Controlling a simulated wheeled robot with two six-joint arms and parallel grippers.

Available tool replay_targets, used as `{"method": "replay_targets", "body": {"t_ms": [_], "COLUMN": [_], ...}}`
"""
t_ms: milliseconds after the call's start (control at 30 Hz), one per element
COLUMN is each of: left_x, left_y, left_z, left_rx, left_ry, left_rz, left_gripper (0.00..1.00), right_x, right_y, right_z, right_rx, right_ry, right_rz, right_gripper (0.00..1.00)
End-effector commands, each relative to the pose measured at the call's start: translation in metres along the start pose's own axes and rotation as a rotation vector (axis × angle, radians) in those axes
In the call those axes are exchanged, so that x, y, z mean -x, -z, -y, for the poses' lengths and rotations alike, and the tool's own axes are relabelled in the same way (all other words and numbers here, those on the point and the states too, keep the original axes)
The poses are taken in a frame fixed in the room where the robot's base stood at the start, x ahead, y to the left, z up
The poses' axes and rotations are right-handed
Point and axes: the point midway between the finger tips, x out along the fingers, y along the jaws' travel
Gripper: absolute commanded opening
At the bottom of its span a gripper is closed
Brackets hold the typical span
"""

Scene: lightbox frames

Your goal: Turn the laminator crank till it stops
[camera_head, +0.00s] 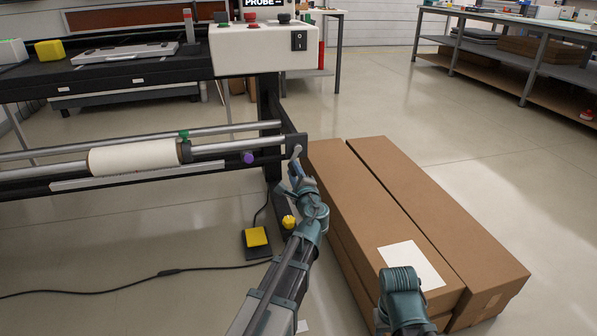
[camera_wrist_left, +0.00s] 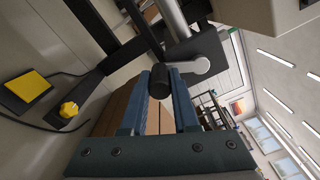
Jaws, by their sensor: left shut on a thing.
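The laminator (camera_head: 236,150) stands at the left with long metal rollers and a white roll (camera_head: 132,157). Its crank (camera_head: 297,152) is a short pale lever at the right end of the roller frame. In the left wrist view the crank lever (camera_wrist_left: 200,66) leads to a black cylindrical handle (camera_wrist_left: 160,83). My left gripper (camera_head: 294,172) is shut on this handle, with its two blue fingers (camera_wrist_left: 161,92) on either side of it. In the head view my gripper mostly hides the handle. My right gripper is out of view; only part of that arm shows.
Long cardboard boxes (camera_head: 415,215) lie on the floor just right of the crank. A yellow foot pedal (camera_head: 257,237) and a black cable (camera_head: 168,272) lie on the floor below. A white control box (camera_head: 262,50) sits above the crank. The floor beyond the boxes is clear.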

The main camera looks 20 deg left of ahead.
Motion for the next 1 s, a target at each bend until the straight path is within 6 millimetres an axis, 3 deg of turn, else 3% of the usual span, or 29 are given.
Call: {"method": "replay_targets", "body": {"t_ms": [400,1000], "left_x": [0.000,0.000], "left_y": [-0.012,-0.014], "left_z": [0.001,0.001], "left_rx": [-0.214,-0.259], "left_ry": [0.001,0.001], "left_rz": [0.001,0.001], "left_gripper": [0.00,0.00], "right_x": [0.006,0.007], "right_y": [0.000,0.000], "right_z": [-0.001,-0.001], "right_rx": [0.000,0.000], "right_ry": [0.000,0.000], "right_rz": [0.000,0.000], "right_gripper": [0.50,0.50]}}
